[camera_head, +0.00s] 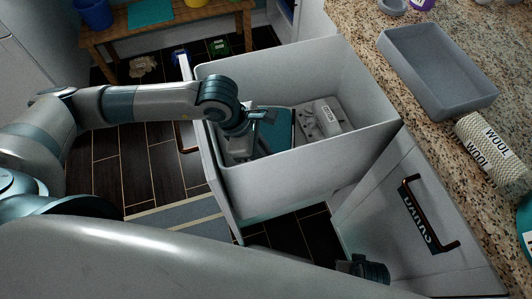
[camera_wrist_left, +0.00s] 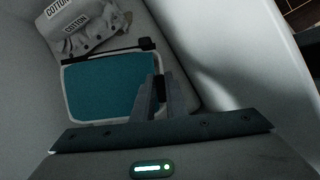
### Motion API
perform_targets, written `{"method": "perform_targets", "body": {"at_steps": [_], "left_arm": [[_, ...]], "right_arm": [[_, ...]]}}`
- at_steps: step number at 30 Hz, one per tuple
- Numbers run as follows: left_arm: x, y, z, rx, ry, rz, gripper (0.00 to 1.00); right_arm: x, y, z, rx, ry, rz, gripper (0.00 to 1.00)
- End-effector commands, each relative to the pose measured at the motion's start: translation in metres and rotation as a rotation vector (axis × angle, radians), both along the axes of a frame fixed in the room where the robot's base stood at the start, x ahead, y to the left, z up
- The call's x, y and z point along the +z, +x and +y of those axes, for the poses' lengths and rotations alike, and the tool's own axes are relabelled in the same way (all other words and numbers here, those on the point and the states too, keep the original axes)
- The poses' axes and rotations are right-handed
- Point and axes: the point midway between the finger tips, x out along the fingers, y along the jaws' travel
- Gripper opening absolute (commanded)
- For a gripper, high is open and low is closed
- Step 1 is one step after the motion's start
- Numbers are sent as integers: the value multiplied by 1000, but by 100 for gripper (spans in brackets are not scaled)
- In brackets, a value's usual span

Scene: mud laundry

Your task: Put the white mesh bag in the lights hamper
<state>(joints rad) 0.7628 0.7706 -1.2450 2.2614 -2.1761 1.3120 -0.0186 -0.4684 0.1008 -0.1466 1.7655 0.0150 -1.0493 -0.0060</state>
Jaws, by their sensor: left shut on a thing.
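The white mesh bag appears to be the flat piece with a white rim and teal middle (camera_wrist_left: 105,88), with a dark zipper-like bar along its far edge. In the head view it (camera_head: 280,126) is inside the open white hamper (camera_head: 290,195). My left gripper (camera_wrist_left: 160,95) reaches down into the hamper, its fingers shut on the bag's edge; in the head view its wrist (camera_head: 245,125) partly hides the bag. The hamper's own label is not visible. A dark gripper part, likely my right gripper (camera_head: 364,268), shows low in the head view; its jaws are unclear.
A crumpled pale cloth with COTTON labels (camera_head: 323,118) lies beside the bag in the hamper. The DARKS front (camera_head: 400,215) is at the right. The granite counter holds a grey tray (camera_head: 435,75) and a WOOL-labelled roll (camera_head: 490,150). A wooden bench (camera_head: 165,28) stands behind.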

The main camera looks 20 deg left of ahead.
Motion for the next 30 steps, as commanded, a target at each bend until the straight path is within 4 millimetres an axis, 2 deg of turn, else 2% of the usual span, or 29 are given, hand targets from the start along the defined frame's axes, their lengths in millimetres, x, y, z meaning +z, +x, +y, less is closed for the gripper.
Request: {"method": "perform_targets", "body": {"at_steps": [2, 3, 4, 5, 12, 19, 25, 30], "left_arm": [[-1, 0, 0, -1, -1, -1, 0], [-1, 0, 0, 0, 0, 0, 21], [-1, 0, 0, 0, 0, 0, 29], [-1, 0, 0, 0, 0, 0, 31], [-1, 0, 0, 0, 0, 0, 31], [3, 0, 1, 0, 0, -1, 31], [24, -1, 10, 0, 1, -3, 31], [52, -4, 21, 1, 0, -4, 31]], "right_arm": [[1, 0, 0, 0, 0, 0, 31], [4, 0, 1, 0, 2, -4, 31], [6, 0, 1, 0, 2, -7, 31], [7, 0, 1, 0, 2, -8, 31], [4, -9, 1, 1, 2, 6, 31], [2, -7, 1, -1, 2, 2, 31], [0, -4, 0, 0, 0, 6, 31], [6, 1, 1, 0, 1, -5, 31]]}}
